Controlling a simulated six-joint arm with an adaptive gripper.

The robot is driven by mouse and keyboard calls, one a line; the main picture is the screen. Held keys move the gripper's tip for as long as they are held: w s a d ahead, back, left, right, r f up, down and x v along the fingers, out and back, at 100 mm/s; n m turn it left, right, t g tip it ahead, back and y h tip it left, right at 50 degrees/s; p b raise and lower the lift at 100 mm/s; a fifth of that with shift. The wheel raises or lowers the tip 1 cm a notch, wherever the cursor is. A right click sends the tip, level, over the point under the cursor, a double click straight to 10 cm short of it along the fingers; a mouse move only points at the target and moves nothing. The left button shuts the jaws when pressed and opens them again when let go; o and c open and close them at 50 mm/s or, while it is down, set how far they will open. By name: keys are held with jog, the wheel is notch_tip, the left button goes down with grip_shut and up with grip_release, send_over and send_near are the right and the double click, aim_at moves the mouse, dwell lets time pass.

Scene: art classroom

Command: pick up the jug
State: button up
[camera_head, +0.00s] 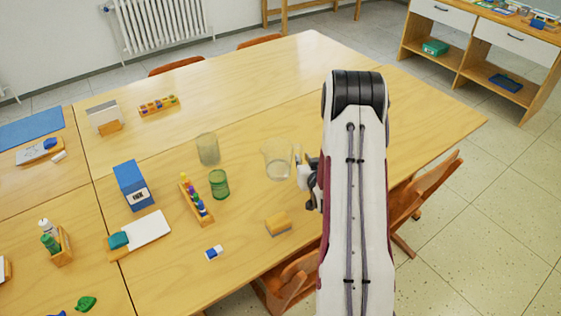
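The clear jug (278,162) stands upright on the wooden table, just left of my arm. What looks like its handle is on its right side, towards my gripper. My gripper (305,178) is right beside the jug's right side, low over the table. Most of it is hidden behind my own arm link. I cannot tell whether its fingers touch the jug or are apart from it, nor whether they are open or shut.
A clear tumbler (208,149) and a green glass (219,184) stand left of the jug. A yellow sponge-like block (278,223) lies in front. A rack of coloured pegs (195,200) and a blue box (134,186) are further left. The table behind the jug is clear.

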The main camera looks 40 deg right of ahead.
aim_at(302, 156)
jog(key=shift+x, duration=1.8)
jog(key=shift+d, duration=0.1)
grip_shut()
